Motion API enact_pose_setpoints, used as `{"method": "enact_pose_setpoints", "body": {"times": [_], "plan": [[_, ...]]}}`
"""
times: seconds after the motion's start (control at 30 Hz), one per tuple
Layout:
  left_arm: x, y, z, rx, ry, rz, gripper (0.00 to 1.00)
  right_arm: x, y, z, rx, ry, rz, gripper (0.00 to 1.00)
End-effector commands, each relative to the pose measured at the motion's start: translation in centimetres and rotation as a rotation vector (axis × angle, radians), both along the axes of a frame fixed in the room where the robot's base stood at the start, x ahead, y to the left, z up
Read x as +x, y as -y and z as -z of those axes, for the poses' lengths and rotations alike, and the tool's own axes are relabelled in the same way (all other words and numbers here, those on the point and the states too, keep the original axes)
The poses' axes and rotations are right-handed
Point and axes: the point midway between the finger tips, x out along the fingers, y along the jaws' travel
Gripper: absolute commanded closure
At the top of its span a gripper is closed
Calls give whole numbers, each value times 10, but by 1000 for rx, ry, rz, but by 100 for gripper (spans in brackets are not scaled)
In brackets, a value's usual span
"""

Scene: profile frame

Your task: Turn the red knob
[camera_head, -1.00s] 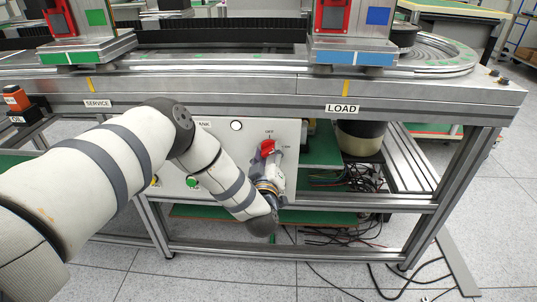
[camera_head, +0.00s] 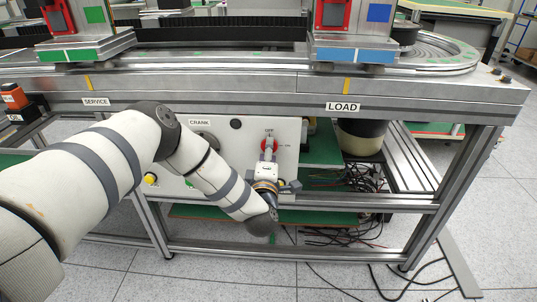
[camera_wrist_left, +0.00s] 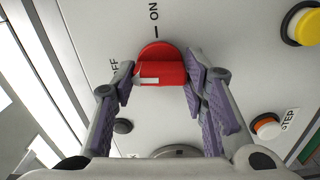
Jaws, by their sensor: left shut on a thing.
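The red knob (camera_head: 269,145) is on the white panel (camera_head: 225,150) under the bench, below an OFF label. In the left wrist view the round red knob (camera_wrist_left: 158,53) has a raised bar whose white mark lies at its left end, toward the partly hidden OFF label. The ON label (camera_wrist_left: 154,11) is above it. My left gripper (camera_head: 267,155) reaches the knob from the front. In the wrist view its purple-padded fingers (camera_wrist_left: 160,76) are shut on the knob's bar, one on each side. My right gripper is in neither view.
The panel also has a dark round lamp (camera_head: 236,124), a crank partly behind my arm, and a yellow button (camera_head: 150,179). The bench's metal edge (camera_head: 225,107) runs above the panel. Cables and frame rails are to the right below.

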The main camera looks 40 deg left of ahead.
Motion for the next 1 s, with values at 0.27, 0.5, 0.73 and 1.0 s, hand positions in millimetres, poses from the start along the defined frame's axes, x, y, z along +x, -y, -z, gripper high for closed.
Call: {"method": "enact_pose_setpoints", "body": {"times": [0.27, 0.5, 0.73, 1.0], "plan": [[0, 1, 1, -80, 47, 3, 88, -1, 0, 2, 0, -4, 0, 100], [0, 1, 1, -101, 59, 3, 88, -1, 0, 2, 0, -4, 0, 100], [0, 1, 1, -102, 60, 3, 88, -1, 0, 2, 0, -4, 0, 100], [0, 1, 0, -101, 59, 2, 40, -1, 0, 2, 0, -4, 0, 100]]}}
